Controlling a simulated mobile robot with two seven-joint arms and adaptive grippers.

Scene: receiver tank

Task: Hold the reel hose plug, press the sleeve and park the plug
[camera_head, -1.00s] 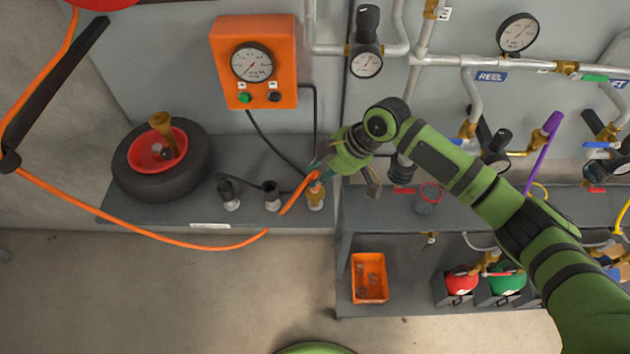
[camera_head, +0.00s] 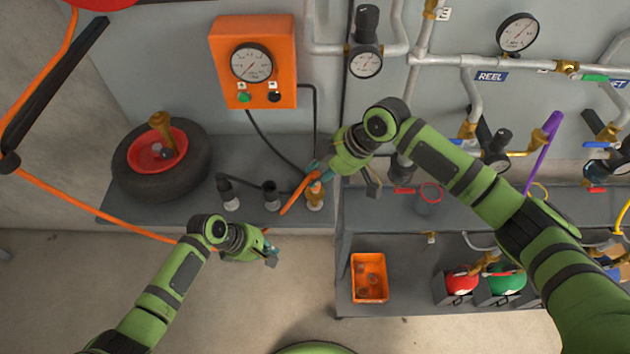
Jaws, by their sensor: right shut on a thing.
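My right gripper (camera_head: 315,180) is shut at the end of the orange reel hose (camera_head: 292,203), over the right end of the bench. The plug there is small and mostly hidden by the fingers. A brass fitting (camera_head: 315,197) stands upright just below the fingertips; I cannot tell whether the plug touches it. My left gripper (camera_head: 271,252) is in front of the bench edge, lower and to the left of the right one. Its fingers are too small to tell open from shut, and its arm covers part of the hanging hose.
Two dark fittings (camera_head: 230,194) (camera_head: 270,196) stand on the bench (camera_head: 180,212), left of the brass one. A wheel (camera_head: 160,160) lies at the left. An orange gauge box (camera_head: 254,60) hangs above. An orange bin (camera_head: 369,278) sits on the lower right shelf.

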